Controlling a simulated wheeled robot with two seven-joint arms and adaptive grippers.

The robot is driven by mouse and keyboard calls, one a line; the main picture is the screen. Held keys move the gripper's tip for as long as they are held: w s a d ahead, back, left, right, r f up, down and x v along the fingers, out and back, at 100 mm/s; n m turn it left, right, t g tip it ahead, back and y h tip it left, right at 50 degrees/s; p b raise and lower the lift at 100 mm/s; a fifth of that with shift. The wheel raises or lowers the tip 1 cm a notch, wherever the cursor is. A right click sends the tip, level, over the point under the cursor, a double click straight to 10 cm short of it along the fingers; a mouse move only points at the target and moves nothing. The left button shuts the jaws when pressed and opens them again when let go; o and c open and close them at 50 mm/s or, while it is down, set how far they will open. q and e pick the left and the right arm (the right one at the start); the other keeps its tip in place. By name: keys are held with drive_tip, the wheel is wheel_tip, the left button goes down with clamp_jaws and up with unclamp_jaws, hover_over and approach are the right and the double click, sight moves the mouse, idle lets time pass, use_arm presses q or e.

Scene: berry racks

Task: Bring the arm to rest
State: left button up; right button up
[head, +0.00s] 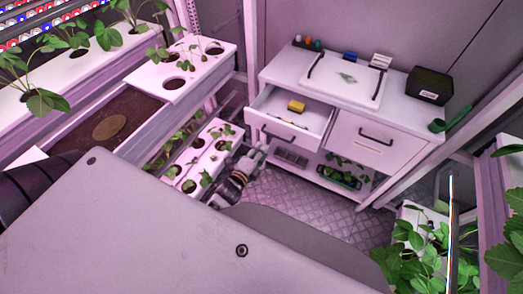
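My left gripper (256,154) shows past the edge of my own body, low in front of the cabinet and just below the open drawer's front. It is small and partly hidden, so I cannot tell its finger opening or whether it touches the drawer. A dark link of my arm shows at the left edge. My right gripper is out of view.
The white cabinet (408,127) has its left drawer (268,103) pulled out, with a yellow roll (297,106) inside. A tray (347,92) and a black box (429,86) stand on top. Planter racks (205,60) line the left; plants (425,255) crowd the lower right.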

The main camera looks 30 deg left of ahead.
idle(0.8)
use_arm(q)
drive_tip(key=s+f+n+g, duration=0.3)
drive_tip(key=s+f+n, duration=0.25)
drive_tip(key=f, duration=0.45)
drive_tip(key=s+d+f+n+g, duration=0.15)
drive_tip(key=s+f+n, duration=0.25)
drive_tip(key=s+f, duration=0.45)
drive_tip(key=s+a+f+n+g, duration=0.1)
drive_tip(key=s+f+n+g, duration=0.3)
drive_tip(key=f, duration=0.8)
drive_tip(key=s+a+f+n+g, duration=0.1)
drive_tip(key=s+f+g, duration=0.1)
drive_tip(key=s+f, duration=0.6)
drive_tip(key=s+a+f+n+g, duration=0.1)
drive_tip(key=s+f+g, duration=0.25)
drive_tip(key=s, duration=0.95)
drive_tip(key=s+f+n+g, duration=0.1)
drive_tip(key=s+f+g, duration=0.1)
drive_tip(key=s+f, duration=0.65)
drive_tip(key=w+a+r+t, duration=0.1)
drive_tip(key=w, duration=0.6)
drive_tip(key=shift+a+r+y, duration=0.15)
drive_tip(key=shift+r+y, duration=0.05)
drive_tip(key=shift+y, duration=0.1)
